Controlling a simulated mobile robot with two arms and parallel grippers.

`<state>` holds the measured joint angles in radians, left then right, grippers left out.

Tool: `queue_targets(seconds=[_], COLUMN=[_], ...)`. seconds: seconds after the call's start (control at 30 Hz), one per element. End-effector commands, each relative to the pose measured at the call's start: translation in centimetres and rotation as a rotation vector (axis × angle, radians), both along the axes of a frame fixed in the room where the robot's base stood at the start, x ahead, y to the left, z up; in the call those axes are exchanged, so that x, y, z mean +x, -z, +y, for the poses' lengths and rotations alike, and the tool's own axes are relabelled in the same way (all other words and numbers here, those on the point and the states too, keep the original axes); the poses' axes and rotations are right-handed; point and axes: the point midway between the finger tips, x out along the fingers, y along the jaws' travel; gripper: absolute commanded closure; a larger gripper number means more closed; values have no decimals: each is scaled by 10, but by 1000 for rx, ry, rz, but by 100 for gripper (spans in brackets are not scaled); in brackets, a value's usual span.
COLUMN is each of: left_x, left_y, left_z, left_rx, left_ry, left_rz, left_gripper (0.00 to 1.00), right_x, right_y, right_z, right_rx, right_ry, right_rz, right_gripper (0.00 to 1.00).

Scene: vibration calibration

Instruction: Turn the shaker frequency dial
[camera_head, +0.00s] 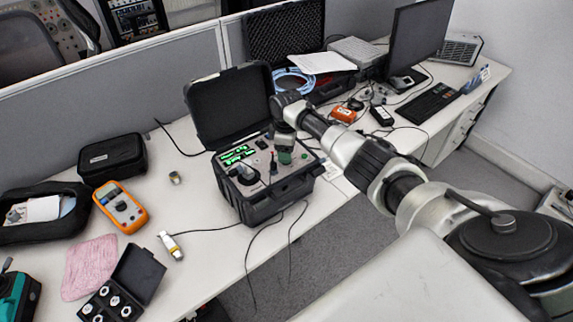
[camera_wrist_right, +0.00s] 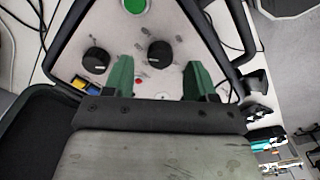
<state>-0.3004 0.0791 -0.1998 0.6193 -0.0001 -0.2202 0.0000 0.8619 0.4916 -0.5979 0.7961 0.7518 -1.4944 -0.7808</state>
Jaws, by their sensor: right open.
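The shaker unit is an open black case (camera_head: 262,203) with a light grey panel and a lit green display (camera_head: 238,154). My right gripper (camera_head: 284,158) reaches down over the right part of this panel. In the right wrist view its two green fingers are apart, with the gripper (camera_wrist_right: 158,62) open and empty. One black dial (camera_wrist_right: 160,54) shows between the fingertips, and another black dial (camera_wrist_right: 96,60) sits to the left of them. I cannot read which is the frequency dial, nor tell contact with either. My left gripper is out of view.
A green button (camera_wrist_right: 135,5) is on the panel. The raised black lid (camera_head: 230,105) stands behind it. Cables hang over the desk's front edge. An orange multimeter (camera_head: 120,206) and a black pouch (camera_head: 112,158) lie left; a monitor (camera_head: 417,38) stands right.

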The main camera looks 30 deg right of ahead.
Motion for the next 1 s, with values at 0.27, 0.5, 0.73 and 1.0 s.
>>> queue_targets(seconds=[0.27, 0.5, 0.73, 1.0], left_x=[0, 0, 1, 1], left_y=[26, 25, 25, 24], left_z=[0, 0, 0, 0], left_rx=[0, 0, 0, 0], left_ry=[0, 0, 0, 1], left_rz=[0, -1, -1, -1], left_gripper=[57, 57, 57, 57], right_x=[0, 0, 0, 0], right_y=[27, 26, 26, 26], right_z=[0, 0, 0, 0], right_rx=[0, 0, 0, 1], right_ry=[0, 0, 0, 7], right_rz=[0, 0, 0, -1], right_gripper=[43, 43, 77, 93])
